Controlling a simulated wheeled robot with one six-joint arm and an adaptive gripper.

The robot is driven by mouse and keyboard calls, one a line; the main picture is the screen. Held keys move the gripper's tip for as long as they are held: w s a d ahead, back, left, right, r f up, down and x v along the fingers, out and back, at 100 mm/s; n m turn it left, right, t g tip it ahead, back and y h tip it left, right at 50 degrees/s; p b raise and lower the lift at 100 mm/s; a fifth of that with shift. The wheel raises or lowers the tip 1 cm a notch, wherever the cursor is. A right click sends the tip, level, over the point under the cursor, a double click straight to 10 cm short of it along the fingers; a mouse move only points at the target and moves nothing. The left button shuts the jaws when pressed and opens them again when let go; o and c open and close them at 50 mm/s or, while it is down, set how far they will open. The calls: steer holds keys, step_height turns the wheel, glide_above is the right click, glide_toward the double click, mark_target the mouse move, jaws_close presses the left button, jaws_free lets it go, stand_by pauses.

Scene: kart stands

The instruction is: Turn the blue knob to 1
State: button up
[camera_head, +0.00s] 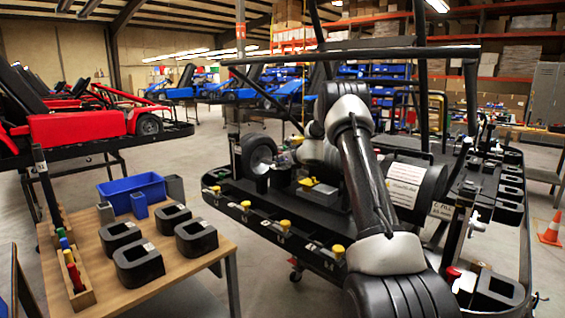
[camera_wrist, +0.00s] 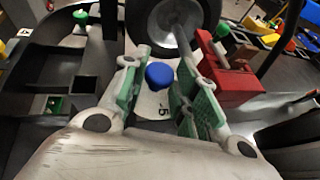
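The blue knob (camera_wrist: 159,76) is a small round cap on a pale plate (camera_wrist: 153,104) in the wrist view. A dark mark that looks like a 5 shows on the plate. My gripper (camera_wrist: 160,62) is open, with one green-padded finger on each side of the knob and a visible gap on both sides. Whether the fingertips reach down to the knob's height I cannot tell. In the head view my gripper (camera_head: 287,157) is over the kart stand beside a black wheel; the blue knob is not clearly visible there. No 1 can be read.
A black wheel (camera_wrist: 166,20) stands just past the fingertips, and a red block (camera_wrist: 228,80) stands close to the right finger. Yellow knobs (camera_head: 285,225) line the stand's front edge. A wooden table (camera_head: 185,262) with black holders and a blue bin (camera_head: 118,191) is at left.

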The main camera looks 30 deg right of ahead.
steer(key=shift+d+n+y, duration=0.25)
steer(key=shift+n+y, duration=0.55)
steer(key=shift+y, duration=0.1)
steer(key=shift+c, duration=0.2)
steer(key=shift+w+n+g+y, duration=0.1)
steer(key=shift+n+g+y, duration=0.3)
steer(key=shift+n+y, duration=0.45)
steer(key=o, duration=1)
steer(key=v, duration=1.2)
steer(key=shift+d, duration=0.1)
